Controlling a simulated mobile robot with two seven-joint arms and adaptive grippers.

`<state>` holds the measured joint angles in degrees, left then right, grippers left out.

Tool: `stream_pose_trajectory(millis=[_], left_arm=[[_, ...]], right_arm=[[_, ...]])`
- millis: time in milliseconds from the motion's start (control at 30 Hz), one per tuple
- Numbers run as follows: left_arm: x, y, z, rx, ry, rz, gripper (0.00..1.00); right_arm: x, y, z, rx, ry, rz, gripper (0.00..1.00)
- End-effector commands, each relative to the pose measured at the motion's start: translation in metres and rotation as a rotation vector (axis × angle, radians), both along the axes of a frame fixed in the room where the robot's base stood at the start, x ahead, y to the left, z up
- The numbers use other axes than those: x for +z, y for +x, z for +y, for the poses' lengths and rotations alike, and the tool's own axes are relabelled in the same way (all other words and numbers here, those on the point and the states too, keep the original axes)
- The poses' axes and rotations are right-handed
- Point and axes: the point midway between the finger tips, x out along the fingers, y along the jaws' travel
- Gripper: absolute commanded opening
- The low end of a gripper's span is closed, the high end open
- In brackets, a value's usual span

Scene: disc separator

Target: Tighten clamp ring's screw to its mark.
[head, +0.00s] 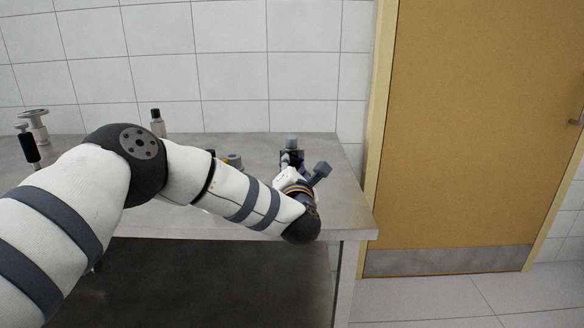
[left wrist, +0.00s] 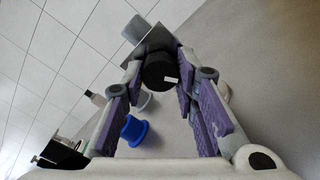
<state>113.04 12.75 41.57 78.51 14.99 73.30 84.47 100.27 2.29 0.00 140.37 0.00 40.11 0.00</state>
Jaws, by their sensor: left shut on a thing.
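In the left wrist view, a round black knob (left wrist: 159,70) with a small white mark on its face sits between the purple finger pads of my left gripper (left wrist: 160,76). It looks like the screw's head. The gripper is shut on it. A grey block and a grey cylinder (left wrist: 136,29) stand just behind the knob. In the head view, my left gripper (head: 292,165) is at a small dark fitting with a grey cylindrical top (head: 291,141), near the table's right end. The arm and gripper hide most of the fitting there, and I cannot make out the ring itself.
The grey table (head: 348,205) ends just right of the gripper. A black-capped bottle (head: 157,122) and metal hardware (head: 36,126) stand farther left. A tiled wall is behind, a yellow door (head: 480,130) at right.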

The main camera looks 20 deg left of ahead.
Motion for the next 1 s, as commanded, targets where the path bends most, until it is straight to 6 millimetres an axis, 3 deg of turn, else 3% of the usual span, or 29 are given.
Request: stream_pose_trajectory(millis=[1000], left_arm=[[0.0012, -0.0002, 0.0009, 0.001, 0.909, 0.321, 0.0]], right_arm=[[0.0056, 0.0061, -0.0001, 0.0, 0.0, -0.023, 1.0]])
